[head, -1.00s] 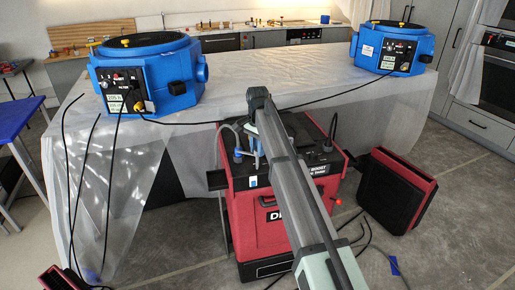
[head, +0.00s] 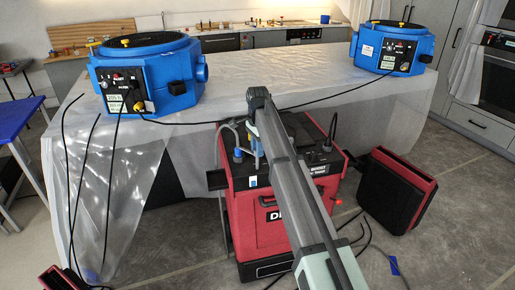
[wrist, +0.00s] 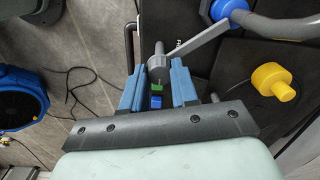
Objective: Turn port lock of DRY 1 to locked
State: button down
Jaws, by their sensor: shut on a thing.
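The red-and-black machine (head: 262,215) stands on the floor in front of the covered table. Its front label shows only "D" and part of another letter beside my arm. In the wrist view, a grey lever (wrist: 205,45) with a round hub (wrist: 158,66) rises above the machine's dark top (wrist: 240,85). My gripper (wrist: 158,72) has its two blue fingers on either side of the hub and is shut on it. The lever's long arm points to the upper right. A green and a blue patch (wrist: 156,102) show between the fingers. In the head view, my arm hides most of the lever area.
A blue hose fitting (wrist: 228,10) with a grey hose and a yellow cap (wrist: 273,80) are close to the lever. Blue blowers (head: 150,75) (head: 392,48) stand on the plastic-covered table (head: 290,85). A black-and-red unit (head: 397,190) and cables lie on the floor at right.

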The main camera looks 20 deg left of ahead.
jog(key=c, duration=0.9)
grip_release()
jog(key=shift+o, duration=0.2)
jog(key=shift+r, duration=0.1)
notch_tip(320, 180, up, 14)
jog(key=shift+f, duration=0.2)
